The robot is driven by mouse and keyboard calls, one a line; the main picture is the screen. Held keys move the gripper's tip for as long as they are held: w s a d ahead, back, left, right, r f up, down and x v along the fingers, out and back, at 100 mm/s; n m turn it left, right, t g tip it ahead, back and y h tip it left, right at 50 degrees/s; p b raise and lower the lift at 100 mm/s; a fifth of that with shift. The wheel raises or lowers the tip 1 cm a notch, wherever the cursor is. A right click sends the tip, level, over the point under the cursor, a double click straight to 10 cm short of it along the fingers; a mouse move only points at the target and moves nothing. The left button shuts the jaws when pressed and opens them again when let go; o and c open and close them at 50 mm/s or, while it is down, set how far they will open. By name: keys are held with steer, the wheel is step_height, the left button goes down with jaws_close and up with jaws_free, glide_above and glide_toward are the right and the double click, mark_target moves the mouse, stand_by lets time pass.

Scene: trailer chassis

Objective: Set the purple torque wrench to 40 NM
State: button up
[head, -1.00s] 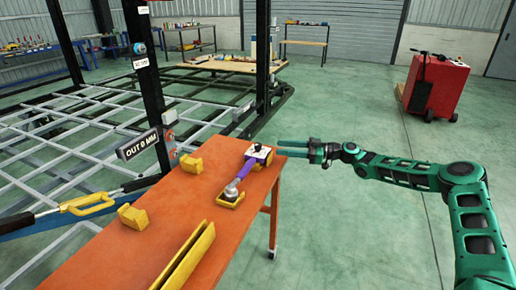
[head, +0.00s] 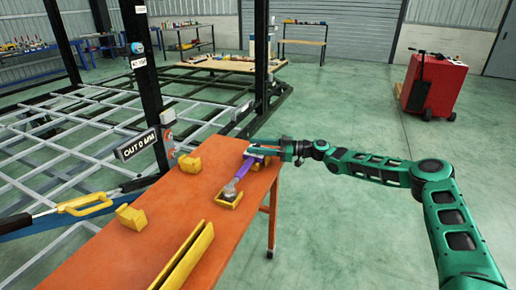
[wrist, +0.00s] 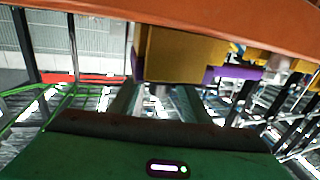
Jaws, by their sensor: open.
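The purple torque wrench (head: 243,170) lies on yellow holders on the orange table, its round grey head toward the front and its handle end toward the back. My gripper (head: 262,148) is open at the handle end, near the back right edge of the table. Its fingers overlap the handle end in the head view, and I cannot tell whether they touch it. In the wrist view, a yellow holder block (wrist: 182,55) and purple parts of the wrench (wrist: 235,73) show just beyond my fingers (wrist: 155,100). The wrench's setting cannot be read.
The orange table (head: 150,220) also bears yellow blocks (head: 190,164) and a long yellow channel (head: 185,257). A black post with an "OUT 0 MM" sign (head: 137,145) stands at its left. A red cart (head: 428,85) is far right.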

steer(key=c, duration=1)
steer(key=shift+d, duration=0.25)
steer(key=shift+c, duration=0.2)
steer(key=shift+a, duration=0.15)
steer(key=shift+m+t, duration=0.5)
steer(key=shift+t, duration=0.1)
steer(key=m+t+h, duration=0.1)
steer(key=m+t, duration=0.1)
steer(key=t, duration=0.1)
steer(key=m+t+h, duration=0.2)
steer(key=t, duration=0.2)
steer(key=shift+s+a+m, duration=0.2)
steer(key=shift+m, duration=0.1)
steer(key=m+t+h, duration=0.3)
steer(key=t, duration=0.1)
steer(key=shift+a+r+m+h, duration=0.1)
steer(key=shift+m+h, duration=0.2)
steer(key=shift+w+m+t+h, duration=0.1)
steer(key=shift+m+t+h, duration=0.85)
steer(key=shift+h, duration=0.25)
steer(key=shift+w+d+m+t+h, duration=0.1)
steer(key=shift+d+m+t+h, duration=0.2)
steer(key=shift+m+h, duration=0.35)
